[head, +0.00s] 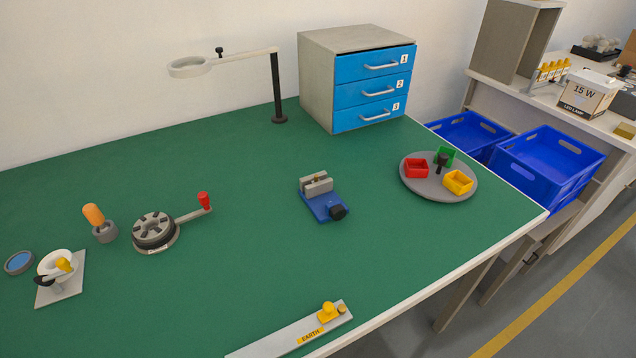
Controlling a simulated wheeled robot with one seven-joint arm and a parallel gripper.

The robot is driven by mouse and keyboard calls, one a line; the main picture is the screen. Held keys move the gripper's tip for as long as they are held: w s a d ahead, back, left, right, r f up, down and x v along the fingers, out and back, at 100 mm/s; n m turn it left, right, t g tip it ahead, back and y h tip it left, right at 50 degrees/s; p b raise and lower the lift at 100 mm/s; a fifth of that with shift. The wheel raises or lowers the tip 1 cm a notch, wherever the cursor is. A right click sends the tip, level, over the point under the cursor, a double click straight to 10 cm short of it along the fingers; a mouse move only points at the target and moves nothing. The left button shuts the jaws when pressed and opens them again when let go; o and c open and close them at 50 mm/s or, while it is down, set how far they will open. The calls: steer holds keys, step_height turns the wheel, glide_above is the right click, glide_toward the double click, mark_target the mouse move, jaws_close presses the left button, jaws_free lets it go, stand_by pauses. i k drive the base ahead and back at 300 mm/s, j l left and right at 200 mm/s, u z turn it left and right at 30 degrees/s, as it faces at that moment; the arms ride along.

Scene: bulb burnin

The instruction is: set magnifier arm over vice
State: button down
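The magnifier arm (235,56) is a light beam on a dark upright post (277,90) at the back of the green bench. Its ring lens (189,67) hangs out to the left, with a small black knob near it. The vice (323,198) has grey jaws, a blue base and a black knob, and stands near the middle of the bench. The ring is up and to the left of the vice in the picture, not over it. My gripper is not in view.
A drawer cabinet (335,85) stands right of the post. A round tray (465,193) with red, green and yellow bins sits at right. A red-handled rotary fixture (155,232) and an orange-handled tool (96,219) stand at left. An EARTH bar (285,337) lies at front.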

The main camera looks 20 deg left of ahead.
mark_target(205, 64)
steer(key=u, duration=1.25)
